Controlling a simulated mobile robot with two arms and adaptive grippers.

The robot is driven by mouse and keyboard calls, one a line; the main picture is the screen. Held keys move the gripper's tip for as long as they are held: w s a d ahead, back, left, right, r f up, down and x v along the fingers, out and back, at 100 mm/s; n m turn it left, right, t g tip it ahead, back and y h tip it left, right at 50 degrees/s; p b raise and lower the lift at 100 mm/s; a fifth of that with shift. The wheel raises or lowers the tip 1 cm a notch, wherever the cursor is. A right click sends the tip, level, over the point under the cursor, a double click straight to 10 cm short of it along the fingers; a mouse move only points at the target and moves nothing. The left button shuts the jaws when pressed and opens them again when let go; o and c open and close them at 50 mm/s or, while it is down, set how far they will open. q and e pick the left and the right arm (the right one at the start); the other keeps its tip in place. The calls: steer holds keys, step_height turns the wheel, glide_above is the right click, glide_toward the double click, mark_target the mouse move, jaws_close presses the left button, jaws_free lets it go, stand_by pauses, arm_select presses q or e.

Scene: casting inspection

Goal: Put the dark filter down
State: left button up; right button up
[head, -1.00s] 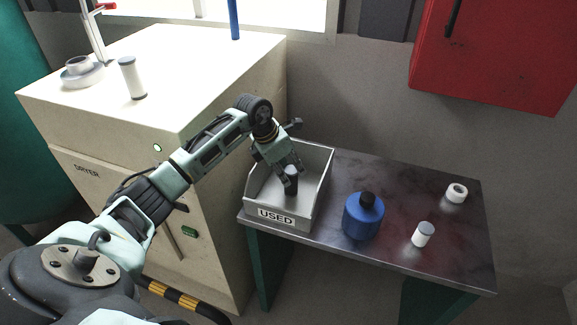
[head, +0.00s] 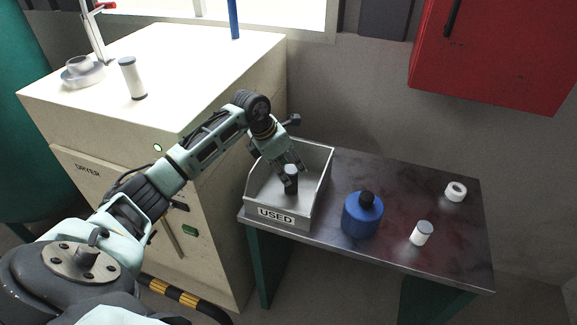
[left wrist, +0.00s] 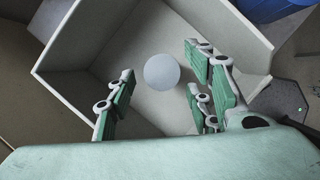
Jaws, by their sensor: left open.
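The dark filter (head: 291,181) stands upright in the tray marked USED (head: 275,215), its pale top up. In the left wrist view its round pale top (left wrist: 162,71) shows from above. My left gripper (head: 289,170) is open over the tray, with its fingers on either side of the filter. In the left wrist view the fingers (left wrist: 163,92) stand apart from the filter with gaps on both sides. The tray's pale walls (left wrist: 85,27) show around it. My right gripper is not in view.
A blue bottle (head: 362,217), a white cylinder with a grey top (head: 421,233) and a white roll (head: 455,192) stand on the dark metal table (head: 400,180). The dryer (head: 190,70) stands left, bearing a white filter (head: 131,78). A red cabinet (head: 500,55) hangs at upper right.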

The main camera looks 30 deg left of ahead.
arm_select(q)
steer(key=p+v, duration=0.5)
steer(key=v, duration=0.6)
